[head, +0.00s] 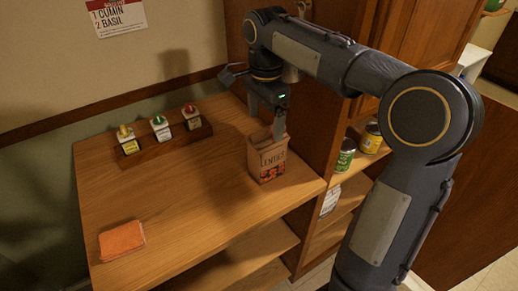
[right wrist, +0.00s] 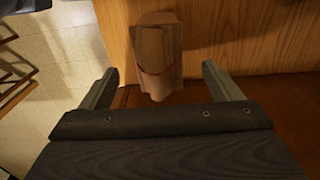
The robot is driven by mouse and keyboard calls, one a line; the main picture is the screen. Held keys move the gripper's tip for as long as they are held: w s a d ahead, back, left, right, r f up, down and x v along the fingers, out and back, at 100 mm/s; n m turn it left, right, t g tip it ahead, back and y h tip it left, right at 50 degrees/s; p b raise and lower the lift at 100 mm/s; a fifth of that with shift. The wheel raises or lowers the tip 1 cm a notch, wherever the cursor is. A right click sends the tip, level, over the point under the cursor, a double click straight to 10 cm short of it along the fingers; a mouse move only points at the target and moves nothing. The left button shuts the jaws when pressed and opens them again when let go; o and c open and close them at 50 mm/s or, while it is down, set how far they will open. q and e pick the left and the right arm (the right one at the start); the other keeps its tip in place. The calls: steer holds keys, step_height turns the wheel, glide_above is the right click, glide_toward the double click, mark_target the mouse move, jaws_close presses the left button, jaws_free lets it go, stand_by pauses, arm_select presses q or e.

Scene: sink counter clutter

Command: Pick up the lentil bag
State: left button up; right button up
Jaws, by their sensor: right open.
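The lentil bag (head: 268,163) is a brown paper bag with dark lettering and red print. It stands upright on the wooden counter near its right edge in the head view. My right gripper (head: 272,122) points down at the bag's top, and one finger overlaps the bag's upper part in the picture. In the right wrist view the right gripper (right wrist: 160,70) has its fingers wide apart, and the bag (right wrist: 157,50) shows in the gap between them. Contact cannot be told. My left gripper is not in view.
A wooden rack (head: 165,145) with three small jars stands at the counter's back left. A folded orange cloth (head: 122,240) lies at the front left. Cans (head: 345,155) stand on the shelf at right, beside a wooden cabinet (head: 310,120). The counter's middle is clear.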

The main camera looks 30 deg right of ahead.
mark_target(267, 139)
step_height(267, 139, down, 2)
steer(key=shift+s, duration=0.15)
steer(key=f, duration=0.5)
steer(key=shift+d, duration=0.25)
steer(key=shift+r, duration=0.1)
steer(key=c, duration=1.4)
steer(key=shift+c, duration=0.2)
